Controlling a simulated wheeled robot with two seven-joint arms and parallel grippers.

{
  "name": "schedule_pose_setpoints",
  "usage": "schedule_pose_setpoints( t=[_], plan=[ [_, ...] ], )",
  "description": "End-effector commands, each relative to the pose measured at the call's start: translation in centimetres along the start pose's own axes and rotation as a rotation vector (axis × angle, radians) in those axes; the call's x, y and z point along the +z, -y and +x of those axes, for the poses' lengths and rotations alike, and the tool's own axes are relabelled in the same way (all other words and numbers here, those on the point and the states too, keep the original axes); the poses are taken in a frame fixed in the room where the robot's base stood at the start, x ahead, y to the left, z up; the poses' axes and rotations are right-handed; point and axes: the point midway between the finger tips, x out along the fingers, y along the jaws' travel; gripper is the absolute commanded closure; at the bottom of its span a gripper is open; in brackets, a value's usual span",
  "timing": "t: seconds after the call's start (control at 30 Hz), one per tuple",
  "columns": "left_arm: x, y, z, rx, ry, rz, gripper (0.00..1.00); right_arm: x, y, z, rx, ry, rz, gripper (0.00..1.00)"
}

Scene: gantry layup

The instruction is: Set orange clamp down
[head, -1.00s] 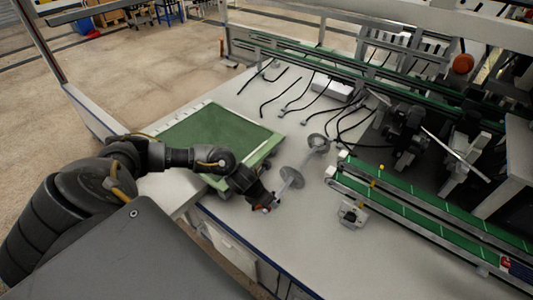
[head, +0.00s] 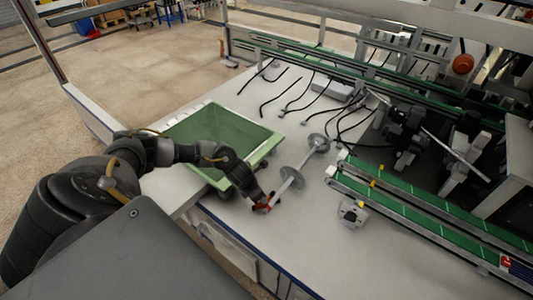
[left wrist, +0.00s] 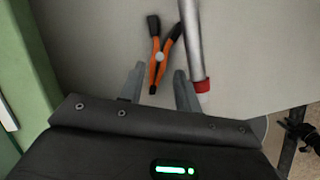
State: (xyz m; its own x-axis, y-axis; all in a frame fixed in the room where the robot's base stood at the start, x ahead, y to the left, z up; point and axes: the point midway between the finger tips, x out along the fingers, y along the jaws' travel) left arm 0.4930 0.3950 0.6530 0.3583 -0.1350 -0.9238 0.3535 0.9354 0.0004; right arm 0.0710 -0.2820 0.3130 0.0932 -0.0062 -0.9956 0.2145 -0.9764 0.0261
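The orange clamp (left wrist: 157,70), with black ends, shows in the left wrist view. It appears to lie on the pale table, beside the grey rod of a spool (left wrist: 192,40) with a red band at its end. My left gripper (left wrist: 160,88) is open. Its two fingers stand apart on either side of the clamp's lower end, with visible gaps. In the head view my left gripper (head: 263,205) is low at the near end of the spool (head: 291,178), and I cannot separate the clamp from the red-orange patch there. My right gripper is not in view.
A green tray (head: 274,145) with a pale rim stands left of the spool. A green conveyor (head: 420,215) runs along the right, with a small grey device (head: 352,213) in front of it. Black cables (head: 301,92) lie toward the back. Table between spool and device is clear.

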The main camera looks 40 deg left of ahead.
Motion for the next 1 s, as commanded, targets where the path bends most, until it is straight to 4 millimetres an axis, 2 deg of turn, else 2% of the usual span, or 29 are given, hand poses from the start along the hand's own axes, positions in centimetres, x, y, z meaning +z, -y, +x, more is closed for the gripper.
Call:
schedule_pose_setpoints(
  t=[0.4, 0.67, 0.9, 1.0],
  plan=[
    [-0.1, 0.0, 4.8, -0.002, 0.0, 0.0, 0.67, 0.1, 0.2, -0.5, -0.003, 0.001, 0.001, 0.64],
    [-0.1, -0.1, 5.1, 0.0, 0.0, 0.0, 0.67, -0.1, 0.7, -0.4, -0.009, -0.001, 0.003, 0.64],
    [-0.1, -0.1, 5.1, 0.0, 0.0, 0.0, 0.96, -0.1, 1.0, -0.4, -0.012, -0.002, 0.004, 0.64],
    [-0.1, -0.1, 5.1, 0.0, 0.0, 0.0, 0.99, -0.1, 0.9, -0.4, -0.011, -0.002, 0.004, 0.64]
  ],
)
